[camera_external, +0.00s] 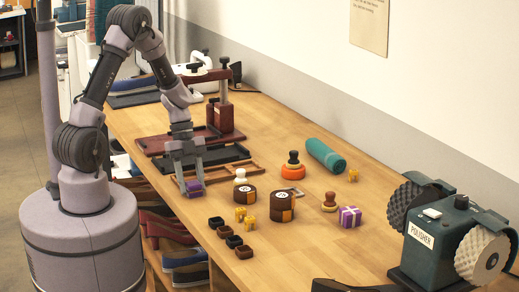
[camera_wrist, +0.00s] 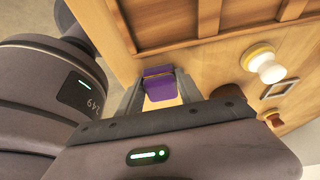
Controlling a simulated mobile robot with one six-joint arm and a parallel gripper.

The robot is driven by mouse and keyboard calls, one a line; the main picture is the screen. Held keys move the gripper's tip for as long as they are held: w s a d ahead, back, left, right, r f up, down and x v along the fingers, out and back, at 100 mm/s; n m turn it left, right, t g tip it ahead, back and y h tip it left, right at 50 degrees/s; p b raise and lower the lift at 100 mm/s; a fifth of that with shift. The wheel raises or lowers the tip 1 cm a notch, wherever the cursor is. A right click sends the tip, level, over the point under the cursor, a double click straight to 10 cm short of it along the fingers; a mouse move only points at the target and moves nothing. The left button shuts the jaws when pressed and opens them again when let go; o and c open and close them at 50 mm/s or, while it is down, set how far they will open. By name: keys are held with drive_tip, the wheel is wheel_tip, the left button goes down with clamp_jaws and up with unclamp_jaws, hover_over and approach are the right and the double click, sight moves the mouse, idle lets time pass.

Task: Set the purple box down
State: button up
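The purple box (camera_external: 193,187) is a small dark-purple block between the fingertips of my gripper (camera_external: 191,182), near the table's left edge. In the wrist view the box (camera_wrist: 159,88) sits between the two grey fingers of my gripper (camera_wrist: 160,86), which appear shut on its sides. The fingers point down. The wood of the table (camera_external: 290,110) lies beneath; I cannot tell whether the box touches it or hangs slightly above. A second, purple-and-white box with ribbon (camera_external: 350,216) stands apart at the right.
A white-topped knob (camera_external: 240,178), dark round tins (camera_external: 245,195), small dark cups (camera_external: 216,222) and yellow pieces (camera_external: 245,215) stand right of my gripper. A teal roll (camera_external: 325,155) and a polisher (camera_external: 440,245) are farther right.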

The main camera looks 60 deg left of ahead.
drive_tip(key=o, duration=0.3)
drive_tip(key=shift+r+p, duration=0.25)
drive_tip(key=shift+p, duration=0.05)
drive_tip(key=p+v, duration=0.4)
drive_tip(key=v, duration=0.8)
drive_tip(key=s+d+r+n+t+y, duration=0.3)
drive_tip(key=s+d+r+n, duration=0.2)
drive_tip(key=r, duration=0.3)
drive_tip(key=s+d+r+n+t+y, duration=0.2)
drive_tip(key=s+d+r+n, duration=0.3)
drive_tip(key=r+n, duration=0.3)
drive_tip(key=shift+s+r+n+t+y, duration=0.3)
drive_tip(key=shift+s+t+y, duration=0.1)
drive_tip(key=shift+s+y, duration=0.3)
